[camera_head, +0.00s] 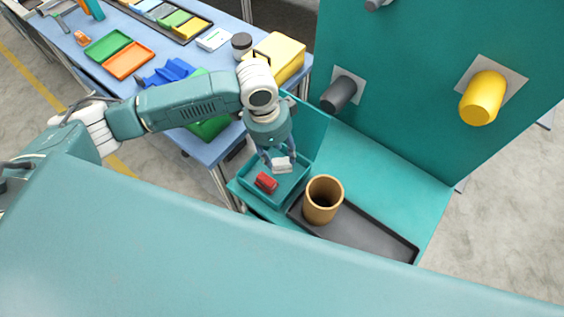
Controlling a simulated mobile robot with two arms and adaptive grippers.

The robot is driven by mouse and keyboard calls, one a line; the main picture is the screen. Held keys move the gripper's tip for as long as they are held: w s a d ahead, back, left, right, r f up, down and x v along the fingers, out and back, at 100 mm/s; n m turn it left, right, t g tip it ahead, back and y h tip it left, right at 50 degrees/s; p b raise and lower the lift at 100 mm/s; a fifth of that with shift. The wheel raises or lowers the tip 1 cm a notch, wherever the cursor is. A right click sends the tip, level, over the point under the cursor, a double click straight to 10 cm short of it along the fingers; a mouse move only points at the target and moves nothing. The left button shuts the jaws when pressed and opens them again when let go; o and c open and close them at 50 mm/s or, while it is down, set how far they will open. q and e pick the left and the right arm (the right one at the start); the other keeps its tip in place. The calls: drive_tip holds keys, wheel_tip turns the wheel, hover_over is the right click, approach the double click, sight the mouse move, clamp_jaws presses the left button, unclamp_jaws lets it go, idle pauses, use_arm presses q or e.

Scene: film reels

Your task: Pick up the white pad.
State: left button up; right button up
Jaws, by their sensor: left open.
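The white pad (282,165) is a small pale block at the tray on the left of the teal stand. My left gripper (280,160) comes down from above with its fingers open at the pad. One finger shows on each side of it; whether they touch it, I cannot tell. The gripper hides part of the pad and the tray's back. The pad is over or in a teal tray (248,189), beside a red block (266,183). My right gripper is not in view.
A tan hollow cylinder (323,205) stands upright in a dark tray (385,241) right of the teal tray. A teal upright panel (415,110) carries a grey peg (339,94) and a yellow peg (482,98). A blue table (212,152) with a yellow box (287,57) is behind.

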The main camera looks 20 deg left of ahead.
sight(282, 163)
use_arm(q)
drive_tip(key=f, duration=0.4)
drive_tip(key=shift+d+f+p, duration=0.15)
drive_tip(key=shift+d+p, duration=0.1)
drive_tip(key=shift+p, duration=0.1)
drive_tip(key=shift+w, duration=0.1)
drive_tip(key=shift+c, duration=0.8)
drive_tip(key=c, duration=0.8)
drive_tip(key=shift+c, duration=0.4)
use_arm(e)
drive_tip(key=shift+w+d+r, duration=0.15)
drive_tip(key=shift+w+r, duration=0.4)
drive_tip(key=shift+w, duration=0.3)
